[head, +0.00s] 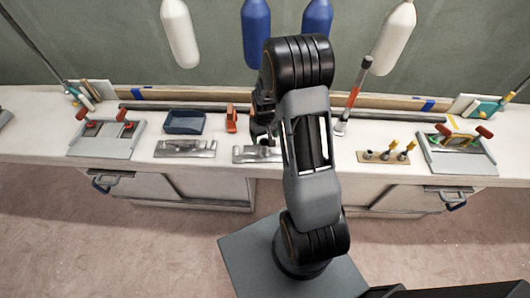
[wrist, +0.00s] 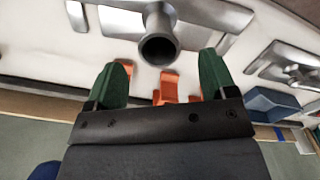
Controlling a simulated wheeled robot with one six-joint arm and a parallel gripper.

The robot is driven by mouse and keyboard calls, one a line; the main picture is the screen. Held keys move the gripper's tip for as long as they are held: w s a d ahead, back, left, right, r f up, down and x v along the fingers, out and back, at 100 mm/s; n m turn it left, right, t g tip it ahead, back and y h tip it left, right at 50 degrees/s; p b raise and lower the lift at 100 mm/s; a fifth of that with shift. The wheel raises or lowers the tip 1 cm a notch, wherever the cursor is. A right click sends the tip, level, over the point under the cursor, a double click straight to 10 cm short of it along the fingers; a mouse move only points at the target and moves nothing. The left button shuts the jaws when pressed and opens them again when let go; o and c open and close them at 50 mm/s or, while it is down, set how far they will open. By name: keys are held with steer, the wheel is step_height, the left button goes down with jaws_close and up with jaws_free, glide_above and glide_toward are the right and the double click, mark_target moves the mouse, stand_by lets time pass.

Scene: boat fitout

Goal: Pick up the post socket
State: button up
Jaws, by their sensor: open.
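The post socket (wrist: 158,35) is a grey metal tube with a dark round opening. In the wrist view it sits at the top centre, over a grey metal plate (wrist: 120,22). In the head view only part of the metal piece (head: 247,155) shows, at the bench's front edge, with my arm hiding the rest. My gripper (wrist: 163,82) has green fingertips and is open. Its fingers lie to either side of the tube's line in the wrist view, and nothing is between them that I can see as gripped. In the head view it is mostly behind my arm.
An orange object (head: 231,120) stands behind the metal piece. A blue tray (head: 185,122) and another metal piece (head: 186,148) are to the left.

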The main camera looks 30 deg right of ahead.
mark_target(265, 145)
steer(key=shift+f+p, duration=0.6)
steer(key=shift+f, duration=2.55)
jaws_close()
steer(key=shift+r, duration=0.1)
